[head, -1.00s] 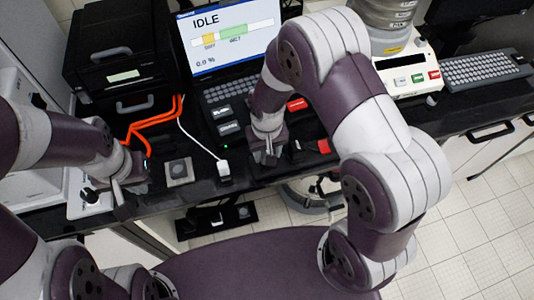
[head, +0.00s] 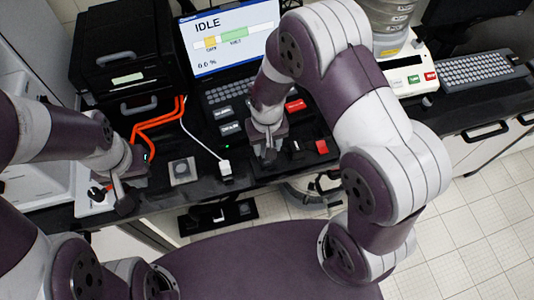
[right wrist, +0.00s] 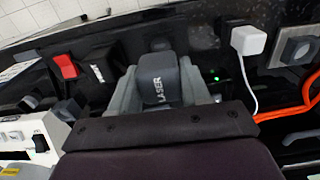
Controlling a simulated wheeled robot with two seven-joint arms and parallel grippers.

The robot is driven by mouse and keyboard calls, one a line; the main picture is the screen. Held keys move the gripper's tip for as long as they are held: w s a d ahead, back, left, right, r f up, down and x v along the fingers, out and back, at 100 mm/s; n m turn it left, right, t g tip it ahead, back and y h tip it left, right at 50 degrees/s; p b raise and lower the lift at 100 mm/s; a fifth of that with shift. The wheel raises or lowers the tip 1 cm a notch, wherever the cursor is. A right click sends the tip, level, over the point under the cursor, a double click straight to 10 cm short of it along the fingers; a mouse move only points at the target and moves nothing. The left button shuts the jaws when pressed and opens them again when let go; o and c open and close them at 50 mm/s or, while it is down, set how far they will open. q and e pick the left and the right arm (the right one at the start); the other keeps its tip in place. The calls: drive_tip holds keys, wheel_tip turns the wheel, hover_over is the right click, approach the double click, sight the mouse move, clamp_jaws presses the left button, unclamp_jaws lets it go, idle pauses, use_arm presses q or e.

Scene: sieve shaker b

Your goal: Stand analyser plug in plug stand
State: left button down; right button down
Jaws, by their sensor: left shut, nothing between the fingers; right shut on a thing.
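The analyser plug appears to be the white plug (head: 225,168) on a white cable, at the front of the black bench. It also shows in the right wrist view (right wrist: 248,41). The plug stand appears to be the grey square block (head: 182,170) with a round dark centre, left of the plug; it also shows in the right wrist view (right wrist: 298,47). My right gripper (head: 268,153) is right of the plug, shut on a dark grey cap marked LASER (right wrist: 158,78). My left gripper (head: 122,203) is shut and empty, left of the stand near the bench's front edge.
A laptop (head: 232,45) reads IDLE behind the right gripper. A black printer-like box (head: 125,62) stands back left, with orange cables (head: 155,123) in front. A red switch (head: 321,147) lies to the right. A white box with a black knob (head: 96,200) is beside the left gripper.

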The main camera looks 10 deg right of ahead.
drive_tip(key=shift+r, duration=0.3)
drive_tip(key=shift+r, duration=0.1)
wheel_tip(320, 180, up, 3)
drive_tip(key=p, duration=0.3)
